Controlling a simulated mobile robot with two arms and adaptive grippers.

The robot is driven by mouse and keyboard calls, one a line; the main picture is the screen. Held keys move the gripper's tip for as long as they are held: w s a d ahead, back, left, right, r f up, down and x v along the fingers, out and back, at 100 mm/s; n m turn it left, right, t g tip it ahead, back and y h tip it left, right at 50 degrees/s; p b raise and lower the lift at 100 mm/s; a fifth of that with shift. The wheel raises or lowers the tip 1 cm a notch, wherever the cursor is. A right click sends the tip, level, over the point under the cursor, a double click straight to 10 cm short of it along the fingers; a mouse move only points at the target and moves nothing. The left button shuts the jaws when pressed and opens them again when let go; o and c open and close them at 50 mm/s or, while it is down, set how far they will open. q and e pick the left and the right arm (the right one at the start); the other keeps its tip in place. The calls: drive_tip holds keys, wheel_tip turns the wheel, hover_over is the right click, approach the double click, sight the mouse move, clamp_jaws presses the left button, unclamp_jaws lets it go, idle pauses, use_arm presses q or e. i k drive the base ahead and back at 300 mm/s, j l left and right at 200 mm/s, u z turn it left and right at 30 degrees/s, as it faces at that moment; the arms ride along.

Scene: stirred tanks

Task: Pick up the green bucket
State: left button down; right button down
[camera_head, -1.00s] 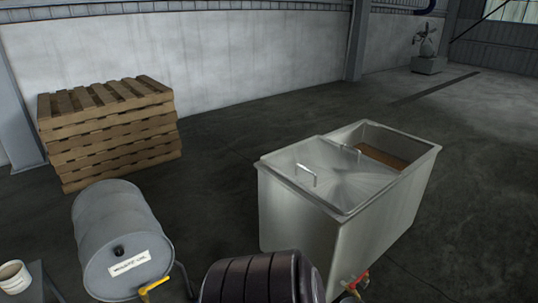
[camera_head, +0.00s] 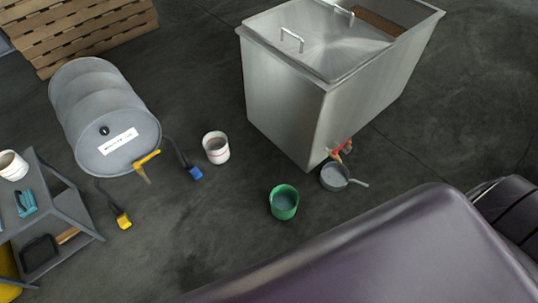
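The green bucket (camera_head: 284,202) stands upright on the dark floor near the middle of the head view, in front of the metal tank. Neither my left nor my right gripper is in view; only dark, glossy parts that look like my own body fill the bottom and the right edge.
A metal tank (camera_head: 290,95) with a red-handled tap stands behind the bucket, a grey pan (camera_head: 335,177) beneath the tap. A white bucket (camera_head: 216,147) stands nearby. A grey drum (camera_head: 98,110) and a shelf cart (camera_head: 72,205) are left. Floor around the green bucket is mostly clear.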

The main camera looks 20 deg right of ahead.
sight(284, 197)
drive_tip(key=z, duration=0.95)
